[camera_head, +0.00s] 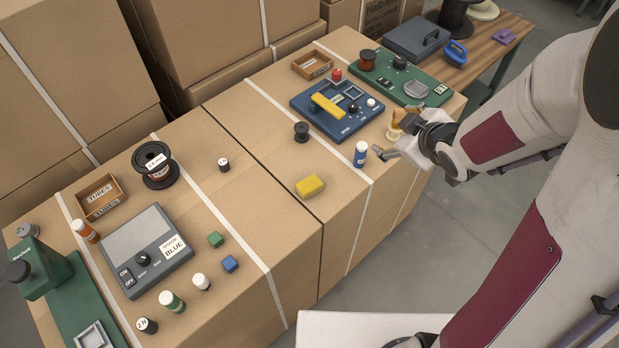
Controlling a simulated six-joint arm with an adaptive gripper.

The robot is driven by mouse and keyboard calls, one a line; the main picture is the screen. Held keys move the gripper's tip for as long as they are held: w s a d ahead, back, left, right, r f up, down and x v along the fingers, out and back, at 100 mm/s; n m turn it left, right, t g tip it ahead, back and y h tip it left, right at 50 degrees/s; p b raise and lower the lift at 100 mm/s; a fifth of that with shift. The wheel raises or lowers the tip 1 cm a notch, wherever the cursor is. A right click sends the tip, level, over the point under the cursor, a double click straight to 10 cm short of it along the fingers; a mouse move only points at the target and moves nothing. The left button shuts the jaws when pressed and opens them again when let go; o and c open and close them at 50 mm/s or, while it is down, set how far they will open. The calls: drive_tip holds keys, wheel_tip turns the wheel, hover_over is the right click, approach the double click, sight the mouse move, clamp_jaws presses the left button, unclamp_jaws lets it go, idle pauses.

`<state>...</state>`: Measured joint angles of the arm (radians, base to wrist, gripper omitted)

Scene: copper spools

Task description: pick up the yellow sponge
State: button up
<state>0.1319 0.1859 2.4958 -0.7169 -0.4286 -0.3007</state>
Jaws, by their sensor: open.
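The yellow sponge (310,186) lies flat on top of a cardboard box, close to the seam between two boxes. My gripper (385,140) is to the right of the sponge and apart from it, near the right edge of the boxes. It is open and looks empty. Its near finger is close to a blue bottle with a white cap (361,154), and I cannot tell whether they touch. My arm comes in from the right.
A blue device with a yellow bar (337,110) stands behind the sponge. A small dark spool (301,133) is nearby. A grey scale (146,250) stands further left. The box top around the sponge is clear.

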drive_tip(key=s+a+f+n+y, duration=0.1)
drive_tip(key=a+f+n+y, duration=0.2)
drive_tip(key=a+f+y, duration=0.35)
drive_tip(key=m+g+y, duration=0.2)
approach(319, 187)
drive_tip(key=w+a, duration=0.1)
drive_tip(key=w+f, duration=0.1)
drive_tip(key=w+a, duration=0.1)
drive_tip(key=shift+w+a+f, duration=0.2)
drive_tip(key=shift+a+f, duration=0.1)
drive_tip(key=shift+f, duration=0.05)
drive_tip(key=shift+s+a+f+y, duration=0.25)
drive_tip(key=shift+s+f+y, duration=0.05)
drive_tip(key=shift+s+y, duration=0.2)
drive_tip(key=shift+x, duration=1.35)
drive_tip(key=shift+a, duration=0.1)
